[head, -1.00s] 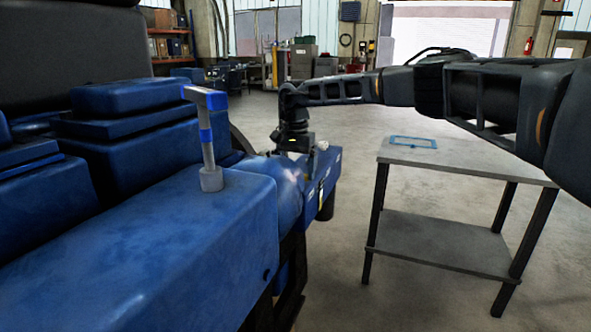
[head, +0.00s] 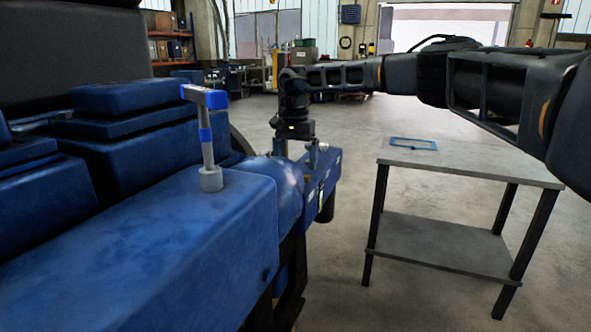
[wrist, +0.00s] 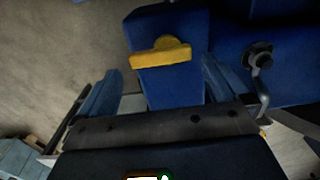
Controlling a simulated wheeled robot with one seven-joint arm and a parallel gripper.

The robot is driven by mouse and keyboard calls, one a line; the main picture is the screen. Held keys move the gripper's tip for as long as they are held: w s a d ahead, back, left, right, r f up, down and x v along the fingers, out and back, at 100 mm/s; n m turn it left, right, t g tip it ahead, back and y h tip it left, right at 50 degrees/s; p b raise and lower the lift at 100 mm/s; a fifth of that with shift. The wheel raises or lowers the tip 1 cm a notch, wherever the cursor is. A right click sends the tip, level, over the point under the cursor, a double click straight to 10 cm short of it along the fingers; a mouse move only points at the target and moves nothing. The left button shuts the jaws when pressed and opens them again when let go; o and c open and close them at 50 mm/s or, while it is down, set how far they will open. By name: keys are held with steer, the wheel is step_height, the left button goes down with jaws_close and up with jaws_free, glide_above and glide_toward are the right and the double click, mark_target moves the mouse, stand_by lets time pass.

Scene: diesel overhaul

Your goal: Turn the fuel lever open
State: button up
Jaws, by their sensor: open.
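A yellow lever (wrist: 160,54) with a rounded hub lies crosswise on a blue block (wrist: 168,88) in the wrist view. I take it to be the fuel lever. My gripper (wrist: 159,72) is open, with one blue finger to each side of the block in the picture and the lever beyond the fingertips, between them. I see no contact with the lever. In the head view my gripper (head: 296,150) points down over the far end of the blue engine (head: 170,235). The lever cannot be made out clearly there.
A grey-stemmed tool with a blue handle (head: 206,140) stands upright on the near engine block. A grey bent handle (wrist: 262,88) is right of the lever in the wrist view. A two-shelf table (head: 470,165) holding a blue frame (head: 413,143) stands right, with open floor between.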

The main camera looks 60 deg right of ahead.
mark_target(296, 174)
steer(key=shift+r, duration=2.15)
